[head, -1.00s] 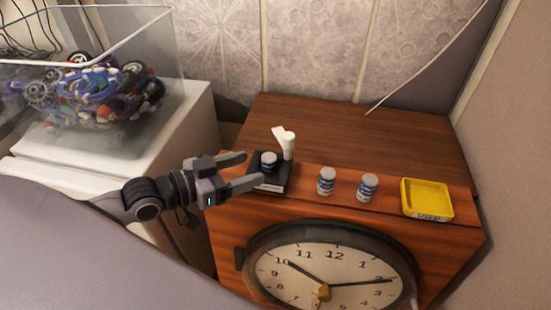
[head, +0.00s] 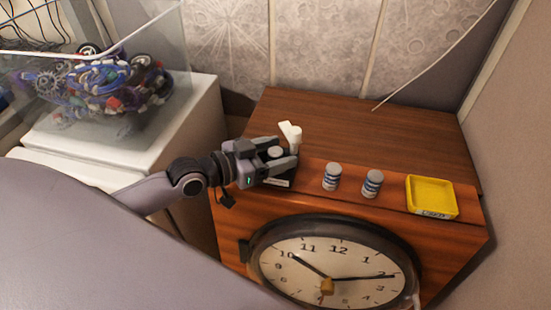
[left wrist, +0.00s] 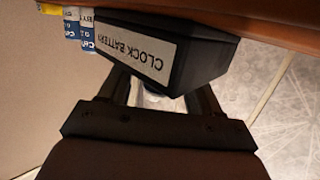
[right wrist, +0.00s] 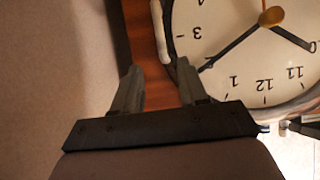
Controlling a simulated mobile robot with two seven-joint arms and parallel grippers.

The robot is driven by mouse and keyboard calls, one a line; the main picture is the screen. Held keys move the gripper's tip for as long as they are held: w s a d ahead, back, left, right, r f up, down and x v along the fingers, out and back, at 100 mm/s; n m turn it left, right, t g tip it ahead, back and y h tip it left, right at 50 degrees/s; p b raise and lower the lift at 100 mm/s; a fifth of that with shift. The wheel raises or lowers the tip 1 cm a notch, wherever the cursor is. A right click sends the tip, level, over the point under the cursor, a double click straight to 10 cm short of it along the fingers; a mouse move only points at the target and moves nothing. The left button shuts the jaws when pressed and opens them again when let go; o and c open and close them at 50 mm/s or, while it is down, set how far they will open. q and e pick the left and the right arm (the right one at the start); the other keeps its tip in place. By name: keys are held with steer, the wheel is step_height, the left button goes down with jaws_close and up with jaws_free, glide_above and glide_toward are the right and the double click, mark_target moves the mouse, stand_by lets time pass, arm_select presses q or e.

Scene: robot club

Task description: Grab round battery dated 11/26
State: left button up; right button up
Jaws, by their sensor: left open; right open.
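A round battery (head: 275,152) with a grey top stands on a black box (head: 281,182) at the left of the wooden cabinet top. In the left wrist view the box (left wrist: 190,60) bears a "CLOCK BATTERY" label. My left gripper (head: 284,151) is open, its fingers on either side of this battery. Two more round batteries, one (head: 332,177) and another (head: 372,183), stand to the right; their blue and white labels are too small to read a date. My right gripper (right wrist: 160,85) is open and empty, in front of the clock in the right wrist view.
A yellow tray (head: 431,195) sits at the right of the cabinet top (head: 370,135). A white object (head: 292,134) stands just behind the black box. A clock (head: 333,262) is on the cabinet front. A clear bin (head: 150,60) of parts stands left.

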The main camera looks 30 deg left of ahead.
arm_select(q)
steer(key=c, duration=1)
steer(key=shift+c, duration=0.5)
steer(key=shift+r, duration=0.1)
